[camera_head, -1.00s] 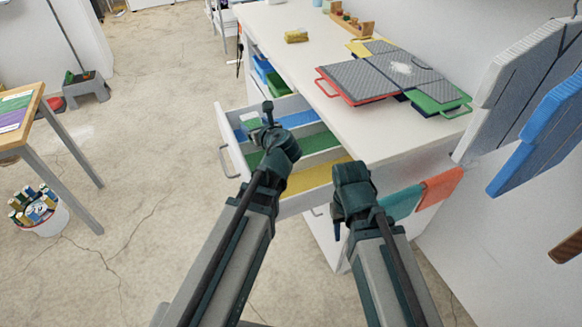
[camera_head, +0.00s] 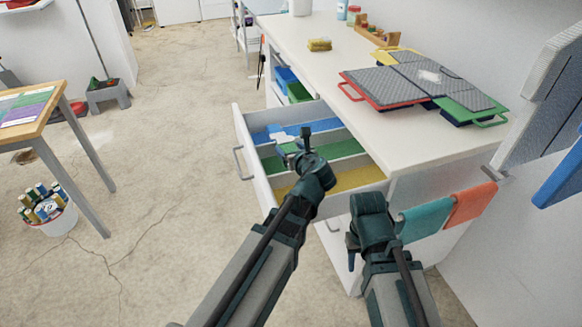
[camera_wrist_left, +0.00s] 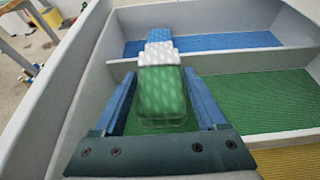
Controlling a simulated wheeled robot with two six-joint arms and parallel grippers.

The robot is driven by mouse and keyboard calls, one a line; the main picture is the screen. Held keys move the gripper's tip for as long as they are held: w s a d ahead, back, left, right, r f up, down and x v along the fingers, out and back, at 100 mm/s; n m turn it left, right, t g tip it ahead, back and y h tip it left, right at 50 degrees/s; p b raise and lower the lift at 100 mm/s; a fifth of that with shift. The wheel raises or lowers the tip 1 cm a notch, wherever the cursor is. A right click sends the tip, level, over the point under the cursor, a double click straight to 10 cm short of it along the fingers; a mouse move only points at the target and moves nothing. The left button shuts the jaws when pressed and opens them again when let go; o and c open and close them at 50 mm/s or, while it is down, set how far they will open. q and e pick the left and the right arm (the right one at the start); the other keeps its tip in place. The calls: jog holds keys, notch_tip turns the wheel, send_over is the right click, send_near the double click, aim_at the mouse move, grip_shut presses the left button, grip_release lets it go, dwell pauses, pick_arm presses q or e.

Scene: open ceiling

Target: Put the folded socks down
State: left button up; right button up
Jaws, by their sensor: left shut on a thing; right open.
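The folded socks (camera_wrist_left: 160,88) are a flat bundle with green, white and blue parts. They also show in the head view (camera_head: 284,139), partly hidden by my left gripper. My left gripper (camera_head: 298,146) is shut on them over the open drawer (camera_head: 247,165). In the left wrist view its fingers (camera_wrist_left: 163,100) stand on both sides of the green part. The drawer has a blue compartment (camera_wrist_left: 215,41), a green one (camera_wrist_left: 260,98) and a yellow one (camera_head: 355,180). The bundle is over the green compartment, its far end toward the blue one. Whether it touches the floor is unclear. My right gripper (camera_head: 352,242) is open and empty.
The white counter (camera_head: 415,142) above the drawer carries grey-topped coloured trays (camera_head: 395,85) and a yellow sponge-like block (camera_head: 319,45). Teal (camera_head: 425,222) and orange (camera_head: 472,204) cloths hang at its end. A wooden table (camera_head: 45,120) and a bucket (camera_head: 55,224) stand left.

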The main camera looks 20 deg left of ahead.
pick_arm(q)
jog(key=shift+f, duration=0.15)
notch_tip(320, 180, down, 4)
jog(key=b, duration=0.3)
jog(key=shift+b, duration=0.35)
jog(key=shift+r, duration=0.2)
jog(key=shift+f, duration=0.1)
jog(key=o, duration=0.9)
jog(key=shift+f, duration=0.1)
jog(key=o, duration=0.4)
jog(key=shift+r, duration=0.2)
jog(key=p+v, duration=0.2)
jog(key=v, duration=0.4)
jog(key=shift+r+p, duration=0.1)
jog(key=shift+p, duration=0.3)
jog(key=shift+s+d+r, duration=0.2)
jog(key=shift+s+d, duration=0.25)
jog(key=shift+s, duration=0.15)
